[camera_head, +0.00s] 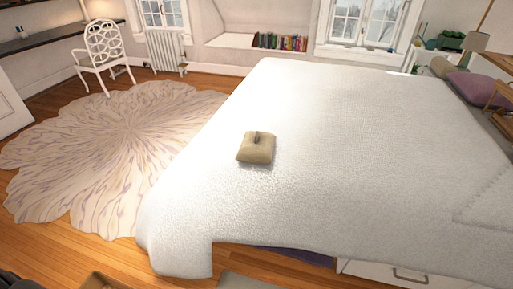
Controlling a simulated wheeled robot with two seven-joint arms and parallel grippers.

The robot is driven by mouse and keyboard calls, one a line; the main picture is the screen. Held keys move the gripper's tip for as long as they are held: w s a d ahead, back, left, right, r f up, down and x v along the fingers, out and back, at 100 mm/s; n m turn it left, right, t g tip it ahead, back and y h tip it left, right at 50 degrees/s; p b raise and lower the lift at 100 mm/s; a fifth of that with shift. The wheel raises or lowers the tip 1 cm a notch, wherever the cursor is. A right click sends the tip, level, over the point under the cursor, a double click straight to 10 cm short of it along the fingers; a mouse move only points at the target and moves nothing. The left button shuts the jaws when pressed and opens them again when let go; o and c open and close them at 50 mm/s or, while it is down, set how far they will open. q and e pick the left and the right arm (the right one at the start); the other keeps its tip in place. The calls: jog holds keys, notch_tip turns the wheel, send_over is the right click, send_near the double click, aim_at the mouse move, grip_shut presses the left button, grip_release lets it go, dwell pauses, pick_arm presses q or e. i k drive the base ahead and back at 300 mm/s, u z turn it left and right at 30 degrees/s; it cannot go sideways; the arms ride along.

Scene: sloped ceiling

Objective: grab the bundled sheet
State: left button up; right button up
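The bundled sheet appears to be the small beige, roughly square bundle (256,148) lying on the white bed cover (330,130). A small dark strip or tie shows on its top. It lies nearer the left side of the bed than the right, with clear cover all around it. Nothing touches it from above. Neither of my grippers shows in the camera_head view, so I cannot see whether they are open or shut.
The bed fills the middle and right. A round patterned rug (120,145) covers the floor to its left. A white chair (106,50) stands at the far left. A brown box-like thing (101,281) is at the bottom edge. Purple pillow (477,88) lies far right.

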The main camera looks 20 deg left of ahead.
aim_at(256, 146)
jog(key=k, duration=0.55)
jog(key=z, duration=0.75)
jog(key=i, duration=1.65)
jog(key=u, duration=0.7)
